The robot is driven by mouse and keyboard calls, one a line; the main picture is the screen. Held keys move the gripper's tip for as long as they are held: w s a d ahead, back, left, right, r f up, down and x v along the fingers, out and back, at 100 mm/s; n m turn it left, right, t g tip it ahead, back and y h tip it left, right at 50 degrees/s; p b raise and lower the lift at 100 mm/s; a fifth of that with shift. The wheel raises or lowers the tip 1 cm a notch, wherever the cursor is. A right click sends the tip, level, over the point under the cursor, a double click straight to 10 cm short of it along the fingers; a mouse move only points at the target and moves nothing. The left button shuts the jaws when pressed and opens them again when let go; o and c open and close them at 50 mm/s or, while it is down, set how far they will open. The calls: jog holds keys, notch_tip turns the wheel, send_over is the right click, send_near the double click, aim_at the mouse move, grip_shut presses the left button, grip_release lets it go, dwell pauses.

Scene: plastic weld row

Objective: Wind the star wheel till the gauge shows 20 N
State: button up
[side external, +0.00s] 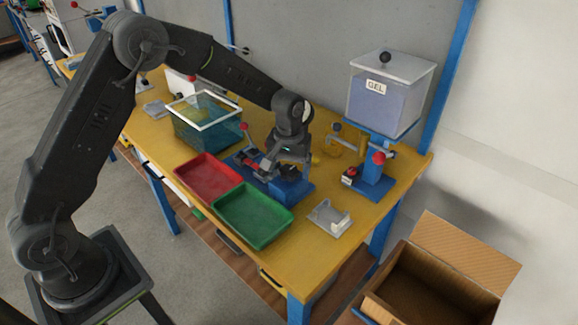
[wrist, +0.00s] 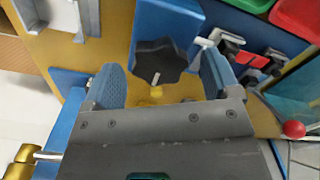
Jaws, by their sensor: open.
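The black star wheel (wrist: 158,58) sits on a blue block in the wrist view, just beyond and between my fingertips. In the side view the dark wheel (side external: 290,173) is on the blue fixture (side external: 292,190), partly under my gripper (side external: 289,163). My gripper (wrist: 162,80) is open, its two blue-padded fingers on either side of the wheel's near part; I cannot tell whether they touch it. A short pale pin with a yellow end (wrist: 156,86) shows between the fingers. No readable gauge face shows in either view.
A red tray (side external: 208,177) and a green tray (side external: 252,216) lie left of the fixture. A small grey holder (side external: 329,216) stands to its right. The gel tank (side external: 384,96) is behind right, a teal bin (side external: 205,122) behind left. An open cardboard box (side external: 430,284) stands beyond the table edge.

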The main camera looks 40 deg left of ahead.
jog(key=c, duration=0.9)
jog(key=shift+m, duration=0.3)
jog(key=m, duration=0.7)
jog(key=shift+d, duration=0.1)
jog(key=m, duration=0.4)
jog(key=shift+m, duration=2.1)
